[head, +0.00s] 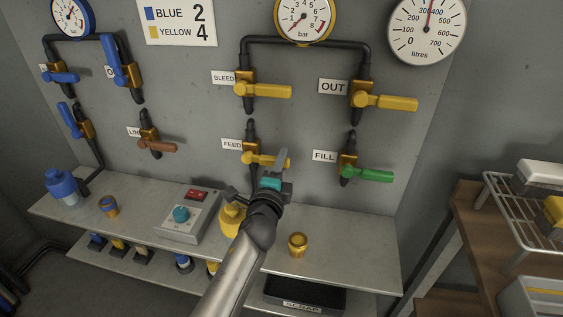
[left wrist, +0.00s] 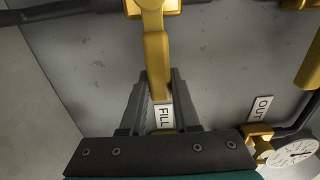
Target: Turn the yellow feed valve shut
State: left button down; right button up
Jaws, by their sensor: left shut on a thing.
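The yellow feed valve sits low on the grey wall panel, right of its FEED label (head: 231,144). Its yellow handle (head: 258,159) points right, across the upright black pipe. My left gripper (head: 274,164) is at the handle's outer end, shut on it. In the left wrist view the yellow handle (left wrist: 156,60) runs down from the valve body to between the two dark fingers (left wrist: 158,95). The fingers partly hide the handle's tip. My right gripper is in neither view.
The green-handled fill valve (head: 366,173) is close on the right. The yellow bleed valve (head: 262,90) and out valve (head: 385,101) are above. A shelf (head: 340,255) below carries a yellow bottle (head: 231,220), a brass fitting (head: 297,243) and a switch box (head: 187,217).

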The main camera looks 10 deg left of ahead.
pick_arm(q)
jog(key=shift+f, duration=0.2)
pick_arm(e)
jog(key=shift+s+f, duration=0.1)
pick_arm(q)
jog(key=c, duration=0.6)
grip_release()
jog(key=shift+c, duration=0.2)
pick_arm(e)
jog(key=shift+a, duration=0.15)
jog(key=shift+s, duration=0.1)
pick_arm(q)
jog(key=s+p, duration=0.1)
jog(key=s, duration=1.4)
jog(key=shift+a, duration=0.3)
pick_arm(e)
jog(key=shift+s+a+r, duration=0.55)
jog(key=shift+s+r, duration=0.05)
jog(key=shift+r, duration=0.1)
pick_arm(q)
jog(key=shift+s, duration=0.1)
